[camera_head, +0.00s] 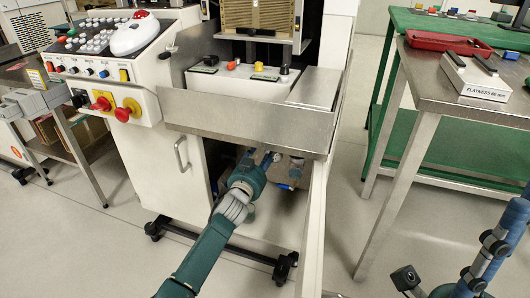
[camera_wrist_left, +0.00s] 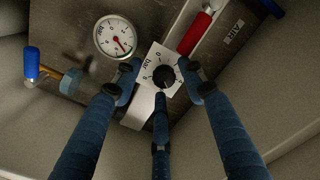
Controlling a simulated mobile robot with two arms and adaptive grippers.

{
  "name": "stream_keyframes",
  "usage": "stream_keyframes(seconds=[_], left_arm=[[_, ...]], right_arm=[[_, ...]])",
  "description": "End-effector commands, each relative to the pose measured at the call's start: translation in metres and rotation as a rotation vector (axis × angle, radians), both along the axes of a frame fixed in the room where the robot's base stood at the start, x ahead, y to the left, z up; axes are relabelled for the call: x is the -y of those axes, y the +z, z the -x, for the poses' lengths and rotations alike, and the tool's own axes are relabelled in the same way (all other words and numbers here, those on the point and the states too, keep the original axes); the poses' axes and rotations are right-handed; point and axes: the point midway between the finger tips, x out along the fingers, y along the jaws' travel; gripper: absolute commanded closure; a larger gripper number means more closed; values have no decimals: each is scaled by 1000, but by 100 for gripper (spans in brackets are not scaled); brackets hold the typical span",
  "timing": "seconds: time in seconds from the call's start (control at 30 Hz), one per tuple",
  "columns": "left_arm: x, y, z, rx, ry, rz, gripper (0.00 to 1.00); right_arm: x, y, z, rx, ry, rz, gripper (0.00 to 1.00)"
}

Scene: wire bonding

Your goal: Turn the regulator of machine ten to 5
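The regulator is a black knob (camera_wrist_left: 164,76) on a white square plate with scale digits and "bar" lettering, seen in the left wrist view. Its exact setting is too small to read. A round white pressure gauge (camera_wrist_left: 115,36) with a red needle pointing to the lower right sits up and left of it. In the head view my left gripper (camera_head: 265,160) reaches under the machine's front shelf, hiding the regulator. My right gripper (camera_head: 445,285) is partly visible at the lower right.
The machine's metal shelf (camera_head: 255,128) overhangs my left gripper. A red-handled valve (camera_wrist_left: 194,34) and a blue-handled fitting (camera_wrist_left: 31,64) flank the panel. A steel table (camera_head: 440,92) with a red tray (camera_head: 447,41) stands at right. Open floor lies between.

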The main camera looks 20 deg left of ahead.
Motion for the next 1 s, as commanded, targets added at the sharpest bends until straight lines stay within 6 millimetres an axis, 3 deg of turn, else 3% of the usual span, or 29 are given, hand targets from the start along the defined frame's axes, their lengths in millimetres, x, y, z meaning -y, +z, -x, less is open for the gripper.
stream_keyframes(seconds=[0.17, 0.27, 0.7, 1.0], left_arm=[[-1, 1, 6, 2, 0, 0, 58], [-1, 1, 19, 4, -1, 0, 58], [-4, 0, 106, -2, 1, 0, 58], [-5, 0, 121, -1, 0, 0, 58]], right_arm=[[1, 1, 0, 4, -2, -2, 67], [1, 1, 0, 3, -1, -2, 67], [0, 1, 0, 1, -1, 0, 67], [0, 0, 0, 1, -1, 0, 67]])
